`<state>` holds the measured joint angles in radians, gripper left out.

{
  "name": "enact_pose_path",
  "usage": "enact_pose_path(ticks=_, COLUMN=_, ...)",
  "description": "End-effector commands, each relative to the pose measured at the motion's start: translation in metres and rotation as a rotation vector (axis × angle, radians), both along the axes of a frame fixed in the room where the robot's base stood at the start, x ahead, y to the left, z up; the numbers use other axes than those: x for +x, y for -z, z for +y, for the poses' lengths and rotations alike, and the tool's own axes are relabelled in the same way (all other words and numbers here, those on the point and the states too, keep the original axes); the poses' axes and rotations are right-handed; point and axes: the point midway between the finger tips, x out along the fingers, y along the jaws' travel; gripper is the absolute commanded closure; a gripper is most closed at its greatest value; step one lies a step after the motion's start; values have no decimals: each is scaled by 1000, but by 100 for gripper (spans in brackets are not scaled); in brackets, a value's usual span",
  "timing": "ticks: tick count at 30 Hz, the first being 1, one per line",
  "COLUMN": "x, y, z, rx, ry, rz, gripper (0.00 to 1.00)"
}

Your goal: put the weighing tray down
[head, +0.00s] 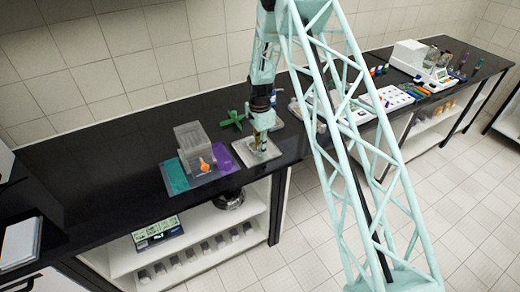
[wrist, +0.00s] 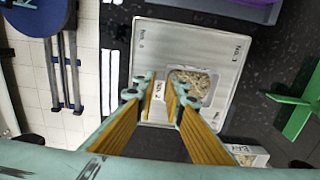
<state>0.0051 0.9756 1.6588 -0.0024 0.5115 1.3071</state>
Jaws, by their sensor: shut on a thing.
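The weighing tray (wrist: 197,84) is a small square pale tray with grainy tan material in it, seen in the wrist view. My gripper (wrist: 160,97) is shut on its near side, where a white label (wrist: 158,88) shows between the orange-padded fingers. The tray is over a light grey square plate (wrist: 215,45) with printed numbers near its corners. I cannot tell whether the tray touches the plate. In the head view my gripper (head: 262,143) points down over the same plate (head: 249,158), and the tray is mostly hidden by the fingers.
A green cross-shaped object (head: 233,119) stands behind the plate. A clear box (head: 196,148) is to the left, between a teal mat (head: 174,177) and a purple mat (head: 221,157). A second labelled container (wrist: 247,155) is near the gripper. The black bench is free at far left.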

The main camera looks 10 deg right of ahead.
Motion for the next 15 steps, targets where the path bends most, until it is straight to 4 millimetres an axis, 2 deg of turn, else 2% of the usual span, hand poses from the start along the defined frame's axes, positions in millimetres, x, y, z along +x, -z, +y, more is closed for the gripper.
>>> enact_pose_path(ticks=11, x=0, y=4, z=0, rx=0, ry=0, rz=0, gripper=95)
enact_pose_path(ticks=12, x=0, y=3, z=0, rx=0, ry=0, rz=0, gripper=87)
enact_pose_path(ticks=15, x=0, y=3, z=0, rx=0, ry=0, rz=0, gripper=78)
